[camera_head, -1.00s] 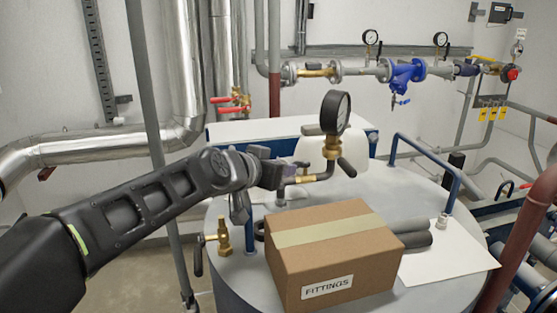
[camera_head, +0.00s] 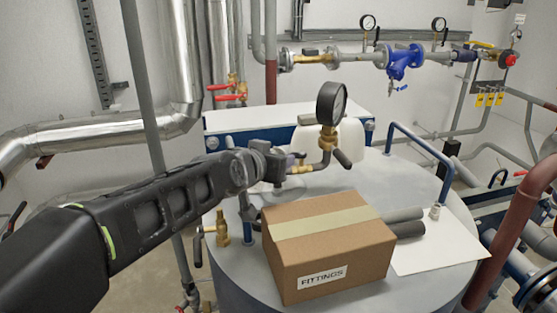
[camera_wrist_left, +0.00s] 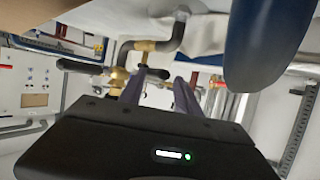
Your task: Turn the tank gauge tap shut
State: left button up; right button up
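The tank gauge (camera_head: 331,104) has a round dial in a black case. It stands upright on a brass fitting (camera_head: 327,140) on a bent grey pipe above the tank top. A dark tap handle (camera_head: 342,158) sticks out below the brass; brass and pipe also show in the wrist view (camera_wrist_left: 145,45). My left gripper (camera_head: 298,163) is just left of the pipe. In the wrist view its fingers (camera_wrist_left: 160,92) are apart with nothing held between them. A dark handle (camera_wrist_left: 155,73) shows just beyond the fingertips; contact cannot be told. My right gripper is not in view.
A cardboard box marked FITTINGS (camera_head: 330,245) sits on the tank top (camera_head: 405,180) in front of the gauge. A brass valve (camera_head: 222,230) is at the tank's left edge. A blue rail (camera_head: 420,150) stands at right. A white jug (camera_head: 352,135) is behind.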

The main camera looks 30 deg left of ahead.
pick_arm(q)
jog(key=shift+o, duration=0.7)
jog(key=shift+d, duration=0.25)
jog(key=shift+s, duration=0.2)
jog(key=b+v, duration=0.3)
jog(key=v, duration=0.4)
jog(key=shift+s, duration=0.25)
jog(key=shift+r, duration=0.15)
